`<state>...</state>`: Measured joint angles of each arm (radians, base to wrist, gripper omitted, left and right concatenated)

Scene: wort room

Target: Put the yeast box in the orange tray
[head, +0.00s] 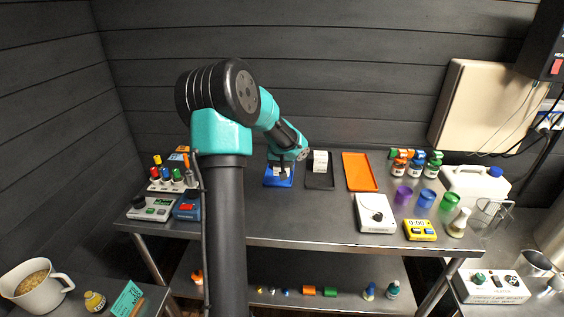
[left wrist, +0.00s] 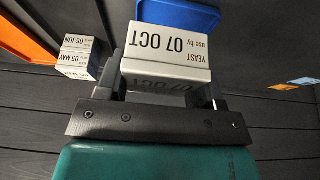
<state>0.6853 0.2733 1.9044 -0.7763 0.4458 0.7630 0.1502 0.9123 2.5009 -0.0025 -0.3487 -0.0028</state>
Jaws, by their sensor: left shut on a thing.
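My left gripper (left wrist: 170,92) is shut on a white yeast box (left wrist: 168,45) labelled "YEAST use by 07 OCT". In the head view the gripper (head: 284,176) and the box are over the blue tray (head: 271,182); I cannot tell whether the box touches it. The blue tray also shows beyond the box in the left wrist view (left wrist: 192,12). The orange tray (head: 358,172) lies further right, flat and empty in the head view; a part of it shows in the left wrist view (left wrist: 22,42). My right gripper is in neither view.
Between the blue and orange trays lies a black tray (head: 319,183) with white boxes (head: 320,160), marked 05 MAY and 05 JUN. A bottle rack (head: 172,184) stands left.

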